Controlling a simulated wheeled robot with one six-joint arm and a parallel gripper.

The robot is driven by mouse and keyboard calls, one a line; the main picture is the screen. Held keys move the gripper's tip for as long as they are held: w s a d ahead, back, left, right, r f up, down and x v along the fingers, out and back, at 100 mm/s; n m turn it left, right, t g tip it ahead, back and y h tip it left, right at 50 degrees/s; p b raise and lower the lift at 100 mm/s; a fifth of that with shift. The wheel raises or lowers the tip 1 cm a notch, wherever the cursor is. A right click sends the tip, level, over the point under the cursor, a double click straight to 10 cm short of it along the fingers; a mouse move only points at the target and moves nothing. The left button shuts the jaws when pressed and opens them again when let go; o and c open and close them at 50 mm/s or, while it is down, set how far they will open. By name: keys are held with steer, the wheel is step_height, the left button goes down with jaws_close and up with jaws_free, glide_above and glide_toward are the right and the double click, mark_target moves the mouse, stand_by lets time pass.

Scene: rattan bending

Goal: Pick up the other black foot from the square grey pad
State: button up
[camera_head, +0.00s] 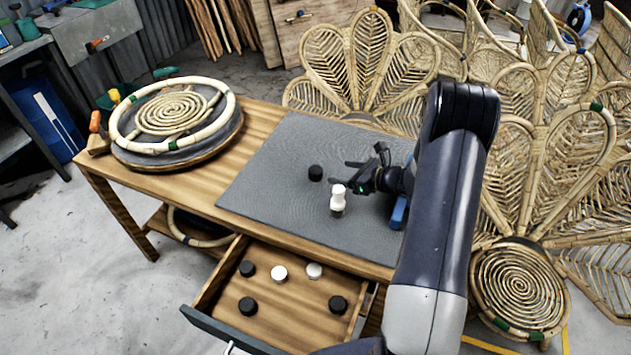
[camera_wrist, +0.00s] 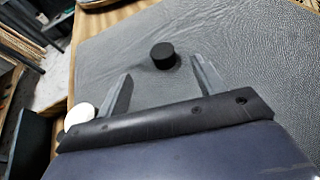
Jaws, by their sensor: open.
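A short black foot (camera_head: 315,172) stands on the grey pad (camera_head: 265,185), left of my gripper (camera_head: 342,173) in the head view. In the wrist view the black foot (camera_wrist: 163,55) lies beyond my open fingertips (camera_wrist: 165,80), roughly in line with the gap between them. The jaws are empty and apart from the foot. Part of a white round thing (camera_wrist: 77,117) shows at the lower left of the wrist view, partly hidden by my gripper.
An open drawer (camera_head: 196,318) below the table holds several black and white round pieces. A rattan ring and coil (camera_head: 170,112) lie on the table (camera_head: 255,120) at the left. Woven rattan chair backs (camera_head: 365,65) stand behind. The pad's left part is clear.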

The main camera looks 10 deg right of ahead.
mark_target(317, 170)
steer(key=shift+f+b, duration=0.3)
steer(key=shift+f, duration=0.45)
steer(key=shift+w+a+f, duration=0.15)
steer(key=shift+w+a, duration=0.1)
steer(key=shift+a, duration=0.05)
steer(key=b+x, duration=0.1)
steer(key=x, duration=1)
steer(key=shift+w+a, duration=0.1)
steer(key=shift+c, duration=0.4)
steer(key=c, duration=1)
